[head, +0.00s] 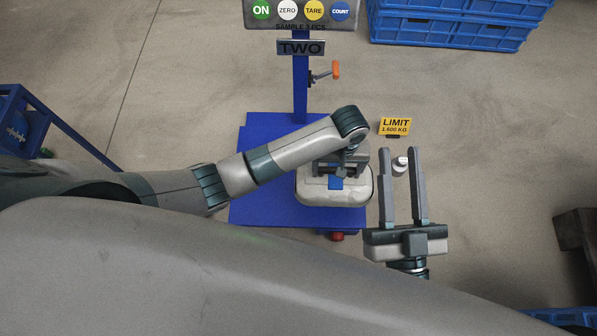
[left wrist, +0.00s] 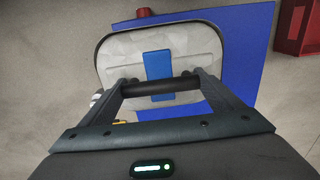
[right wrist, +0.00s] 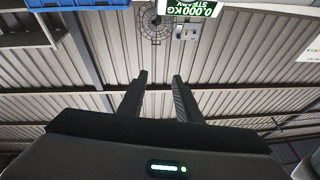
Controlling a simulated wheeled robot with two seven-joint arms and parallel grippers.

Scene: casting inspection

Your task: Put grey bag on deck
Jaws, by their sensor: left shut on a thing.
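The grey bag (head: 356,190) is pale, rounded and has a blue patch on top. It also shows in the left wrist view (left wrist: 197,62). My left gripper (head: 340,167) is shut on the bag's dark bar handle (left wrist: 160,87). The bag is over the right part of the blue deck (head: 262,200) and sticks out past its right edge. I cannot tell whether it touches the deck. The deck also shows in the left wrist view (left wrist: 247,55). My right gripper (head: 402,152) is open and empty, right of the bag and deck.
A blue post with a "TWO" sign (head: 300,48) rises behind the deck. The scale's display (right wrist: 200,8) reads 0.000 kg. A yellow limit sign (head: 395,126) and small white object (head: 400,164) are right of the deck. Blue crates (head: 450,30) stand at back right.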

